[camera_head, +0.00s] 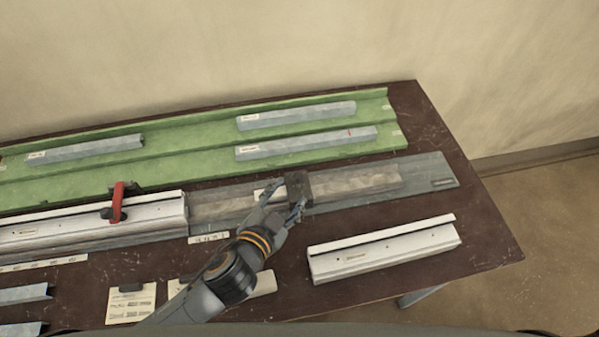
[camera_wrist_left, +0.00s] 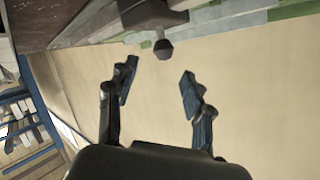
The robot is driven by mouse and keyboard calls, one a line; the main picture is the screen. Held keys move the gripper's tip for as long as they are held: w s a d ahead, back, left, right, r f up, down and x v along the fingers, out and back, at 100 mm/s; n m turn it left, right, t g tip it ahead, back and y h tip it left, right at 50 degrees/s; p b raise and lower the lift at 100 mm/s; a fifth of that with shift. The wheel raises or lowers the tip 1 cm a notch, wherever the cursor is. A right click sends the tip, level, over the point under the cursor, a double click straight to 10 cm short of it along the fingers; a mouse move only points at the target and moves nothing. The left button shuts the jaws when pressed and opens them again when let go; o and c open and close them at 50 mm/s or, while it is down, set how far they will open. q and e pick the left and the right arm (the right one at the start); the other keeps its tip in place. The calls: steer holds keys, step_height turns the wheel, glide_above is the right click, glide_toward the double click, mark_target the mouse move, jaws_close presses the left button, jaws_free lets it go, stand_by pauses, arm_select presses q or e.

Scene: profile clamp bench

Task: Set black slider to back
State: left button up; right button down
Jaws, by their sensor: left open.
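The black slider, a dark block (camera_head: 299,187), sits on the grey rail (camera_head: 430,174) of the bench, right of the long white profile. My left gripper (camera_head: 283,201) is at its near left side in the head view, with the fingers open. In the left wrist view the dark block (camera_wrist_left: 148,14) has a round-ended knob (camera_wrist_left: 163,48) pointing toward the open fingers (camera_wrist_left: 159,74). The knob lies beyond the fingertips in the picture, roughly in line with the gap; whether they touch is unclear. My right gripper is out of view.
A red-handled clamp (camera_head: 117,203) stands at the white profile (camera_head: 90,222) on the left. A loose white profile (camera_head: 383,250) lies at the front right. The green tray (camera_head: 200,150) behind holds several grey profiles. A note card (camera_head: 131,305) lies in front.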

mark_target(297, 180)
arm_select(q)
steer(key=p+x, duration=0.1)
steer(key=x, duration=0.5)
steer(key=shift+w, duration=0.25)
steer(key=shift+w+d+f, duration=0.2)
steer(key=shift+w+f, duration=0.1)
steer(key=shift+w, duration=0.25)
steer(key=shift+w+f, duration=0.1)
steer(key=shift+w, duration=0.05)
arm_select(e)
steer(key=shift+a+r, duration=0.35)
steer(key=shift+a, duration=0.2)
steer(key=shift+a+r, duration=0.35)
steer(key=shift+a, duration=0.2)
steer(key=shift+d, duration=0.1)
arm_select(q)
jaws_close()
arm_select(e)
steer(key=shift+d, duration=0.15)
